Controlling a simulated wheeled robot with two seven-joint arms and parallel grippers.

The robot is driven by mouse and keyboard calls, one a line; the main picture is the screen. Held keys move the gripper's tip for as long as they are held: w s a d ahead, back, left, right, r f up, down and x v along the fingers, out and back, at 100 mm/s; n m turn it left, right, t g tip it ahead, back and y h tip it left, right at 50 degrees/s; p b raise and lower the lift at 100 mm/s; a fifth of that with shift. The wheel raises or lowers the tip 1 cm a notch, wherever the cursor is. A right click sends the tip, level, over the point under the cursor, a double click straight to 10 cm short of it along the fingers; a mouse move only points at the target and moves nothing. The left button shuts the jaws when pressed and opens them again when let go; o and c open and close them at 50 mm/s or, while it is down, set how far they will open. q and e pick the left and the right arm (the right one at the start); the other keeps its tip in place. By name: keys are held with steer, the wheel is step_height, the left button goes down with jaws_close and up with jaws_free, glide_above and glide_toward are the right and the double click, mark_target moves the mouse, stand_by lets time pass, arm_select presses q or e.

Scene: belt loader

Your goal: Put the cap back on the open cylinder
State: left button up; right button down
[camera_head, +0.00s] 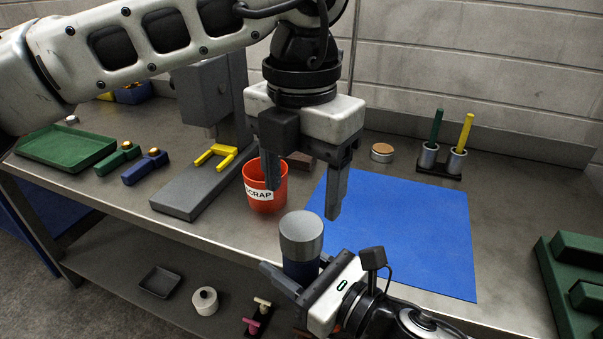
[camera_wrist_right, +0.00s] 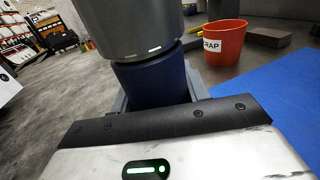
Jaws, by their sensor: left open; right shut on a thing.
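My right gripper (camera_head: 303,283) is shut on the dark blue cylinder (camera_head: 301,268), held upright near the table's front edge. The cylinder also shows in the right wrist view (camera_wrist_right: 155,85). A wider grey cap (camera_head: 301,236) sits on the cylinder's top, its rim overhanging the blue body. In the right wrist view the cap (camera_wrist_right: 130,30) fills the top, with a dark line under its rim; I cannot tell whether it is fully seated. My left gripper (camera_head: 303,200) is open and empty, pointing down just above the cap, with its fingers to either side and apart from it.
An orange scrap bin (camera_head: 264,190) stands just behind the cylinder. A blue mat (camera_head: 410,225) lies to the right, mostly bare. A grey press (camera_head: 200,185), a green tray (camera_head: 65,148) and small clamps are at left. A holder with two pens (camera_head: 440,165) stands behind the mat.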

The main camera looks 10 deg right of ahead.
mark_target(301, 225)
arm_select(q)
steer(key=n, duration=0.7)
steer(key=shift+r, duration=0.2)
steer(key=n, duration=0.5)
steer(key=shift+r, duration=0.15)
steer(key=shift+f, duration=4.05)
